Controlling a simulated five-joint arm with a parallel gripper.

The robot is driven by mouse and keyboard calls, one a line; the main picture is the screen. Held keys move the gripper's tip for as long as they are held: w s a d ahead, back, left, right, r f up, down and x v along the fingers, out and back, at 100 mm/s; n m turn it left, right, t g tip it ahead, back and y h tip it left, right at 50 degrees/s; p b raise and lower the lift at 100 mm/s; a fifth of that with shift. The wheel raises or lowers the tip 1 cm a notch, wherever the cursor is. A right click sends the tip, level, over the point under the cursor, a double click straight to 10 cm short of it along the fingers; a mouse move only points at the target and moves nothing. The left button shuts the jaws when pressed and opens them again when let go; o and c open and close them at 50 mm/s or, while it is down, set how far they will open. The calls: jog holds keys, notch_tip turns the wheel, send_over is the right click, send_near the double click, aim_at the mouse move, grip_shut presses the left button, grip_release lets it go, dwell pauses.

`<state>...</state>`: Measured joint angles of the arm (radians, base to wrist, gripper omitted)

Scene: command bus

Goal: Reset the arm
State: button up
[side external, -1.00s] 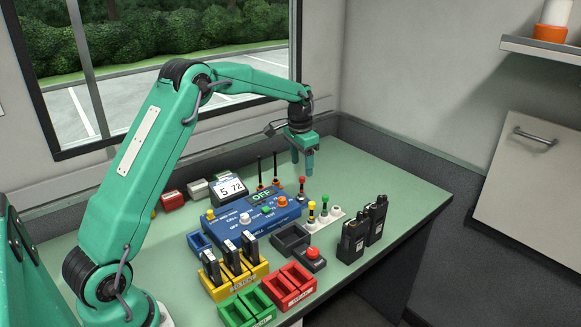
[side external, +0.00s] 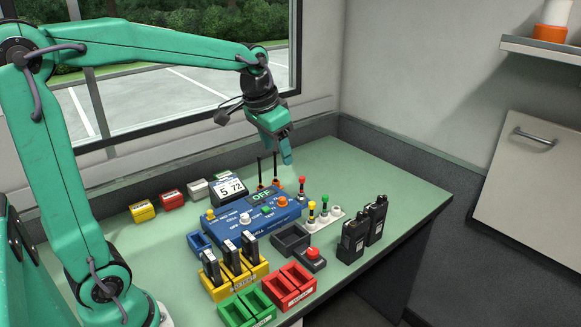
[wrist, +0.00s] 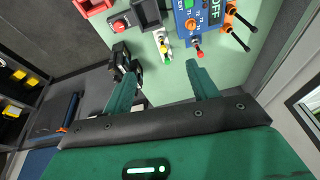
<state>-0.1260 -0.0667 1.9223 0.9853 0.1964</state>
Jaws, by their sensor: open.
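My gripper (side external: 284,150) is teal and hangs tilted above the back of the green table (side external: 400,185), near the window. In the wrist view my gripper (wrist: 163,90) shows two fingers spread apart with nothing between them except the table surface below. The blue control panel (side external: 255,222) with an OFF label lies below and in front of it, and it also shows at the top of the wrist view (wrist: 183,18). The fingers are apart from everything on the table.
Yellow (side external: 235,278), red (side external: 288,288) and green (side external: 246,308) holders are at the front. Two thin antennas (side external: 267,172) rise near my gripper. A display (side external: 229,188) stands behind the panel. The back right table is clear.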

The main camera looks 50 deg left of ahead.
jog(key=s+d+f+t, duration=0.1)
jog(key=s+d, duration=0.1)
jog(key=s, duration=0.6)
jog(key=s+d+f+t, duration=0.1)
jog(key=s+d, duration=0.2)
jog(key=s, duration=0.6)
jog(key=shift+s+f+n, duration=0.15)
jog(key=shift+n, duration=0.25)
